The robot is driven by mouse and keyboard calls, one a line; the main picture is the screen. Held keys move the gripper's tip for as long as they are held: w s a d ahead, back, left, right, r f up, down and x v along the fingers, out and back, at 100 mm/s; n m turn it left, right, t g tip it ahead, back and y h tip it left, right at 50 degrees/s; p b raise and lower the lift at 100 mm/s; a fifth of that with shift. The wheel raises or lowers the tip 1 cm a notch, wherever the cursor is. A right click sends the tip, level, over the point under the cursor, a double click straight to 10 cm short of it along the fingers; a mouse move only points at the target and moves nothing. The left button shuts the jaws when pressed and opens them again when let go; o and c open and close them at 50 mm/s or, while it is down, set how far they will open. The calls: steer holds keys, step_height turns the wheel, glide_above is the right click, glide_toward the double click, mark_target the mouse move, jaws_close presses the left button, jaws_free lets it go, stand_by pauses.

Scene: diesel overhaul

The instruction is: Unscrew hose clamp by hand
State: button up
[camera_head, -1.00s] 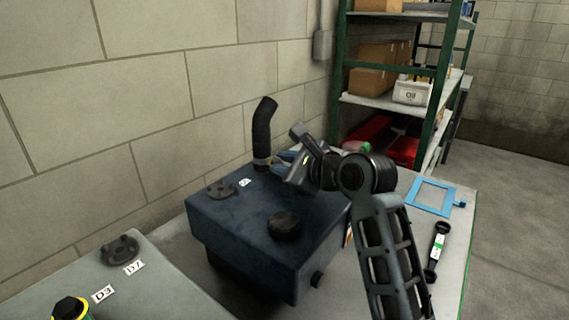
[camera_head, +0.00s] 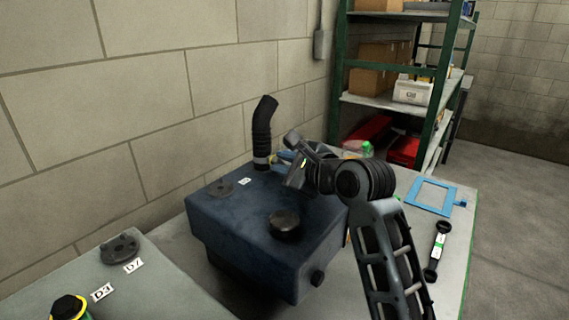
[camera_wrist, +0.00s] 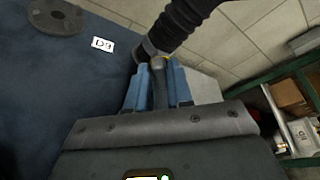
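A black ribbed hose (camera_head: 264,122) rises from a dark blue tank (camera_head: 250,222) near the wall. The hose clamp (camera_head: 261,163) is a pale band around the hose's foot; it also shows in the wrist view (camera_wrist: 147,48), with a yellow bit beside it. A grey screw handle (camera_wrist: 158,86) sticks out from the clamp toward me. My gripper (camera_head: 284,158) is at the clamp's right side. In the wrist view, my blue fingers (camera_wrist: 157,90) lie on both sides of the handle and appear shut on it. The hose's far side is hidden.
A black cap (camera_head: 284,224) and flange (camera_head: 221,189) sit on the tank. A grey tank (camera_head: 140,285) stands at front left. A blue frame (camera_head: 433,196) and a black tool (camera_head: 437,250) lie on the table's right. Green shelving (camera_head: 400,98) stands behind.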

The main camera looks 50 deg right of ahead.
steer(key=o, duration=0.3)
steer(key=shift+o, duration=0.2)
steer(key=b+v, duration=0.1)
steer(key=v, duration=0.6)
steer(key=shift+s, duration=0.15)
steer(key=shift+s+a+r, duration=0.1)
steer(key=shift+s+r, duration=0.05)
steer(key=shift+s, duration=0.1)
steer(key=shift+c, duration=0.4)
